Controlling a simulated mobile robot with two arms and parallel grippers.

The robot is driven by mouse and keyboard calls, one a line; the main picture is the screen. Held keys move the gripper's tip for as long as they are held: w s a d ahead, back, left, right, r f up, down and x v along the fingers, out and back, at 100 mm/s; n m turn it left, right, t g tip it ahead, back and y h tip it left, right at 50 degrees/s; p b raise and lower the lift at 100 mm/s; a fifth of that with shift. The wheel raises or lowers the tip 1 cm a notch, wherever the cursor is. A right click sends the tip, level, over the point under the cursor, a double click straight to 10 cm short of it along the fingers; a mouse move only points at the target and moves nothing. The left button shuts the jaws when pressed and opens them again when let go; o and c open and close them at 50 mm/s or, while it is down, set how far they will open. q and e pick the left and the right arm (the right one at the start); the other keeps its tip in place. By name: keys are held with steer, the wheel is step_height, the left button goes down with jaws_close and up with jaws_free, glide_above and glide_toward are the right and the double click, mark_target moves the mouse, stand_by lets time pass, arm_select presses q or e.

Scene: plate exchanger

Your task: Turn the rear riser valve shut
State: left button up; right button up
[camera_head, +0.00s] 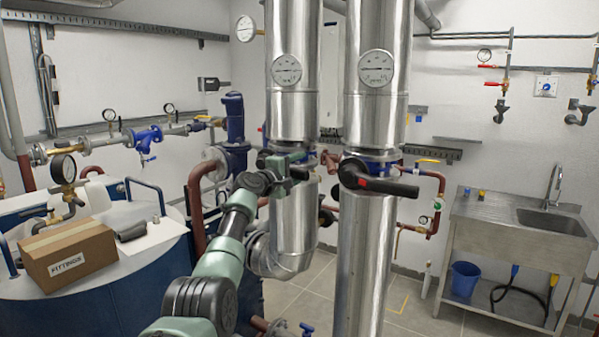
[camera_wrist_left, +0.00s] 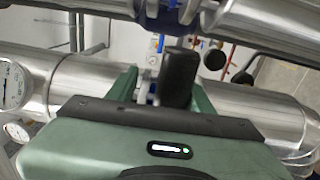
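The rear riser (camera_head: 292,110) is the left of two silver insulated pipes in the head view, with a round gauge on it. Its valve sits behind my left gripper (camera_head: 300,167), which hides most of it. My left arm reaches up to it from the bottom. In the left wrist view, a black lever grip (camera_wrist_left: 180,78) stands between the two green fingers of my left gripper (camera_wrist_left: 163,92), nearer the right finger. A gap shows on its left, so the gripper looks open around it. My right gripper is not in view.
The front riser (camera_head: 372,115) stands close on the right. Its valve lever (camera_head: 378,185), black with a red mark, sticks out to the right. Left are a blue tank with a cardboard box (camera_head: 68,257); right is a steel sink (camera_head: 549,222).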

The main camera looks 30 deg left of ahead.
arm_select(q)
steer(key=shift+f, duration=0.4)
steer(key=shift+s+f, duration=0.1)
steer(key=shift+s, duration=0.4)
steer(key=s+b, duration=0.3)
steer(key=s, duration=0.3)
steer(key=shift+s+a+r, duration=0.2)
steer(key=shift+s+a, duration=0.05)
steer(key=shift+s, duration=0.15)
steer(key=shift+f, duration=0.15)
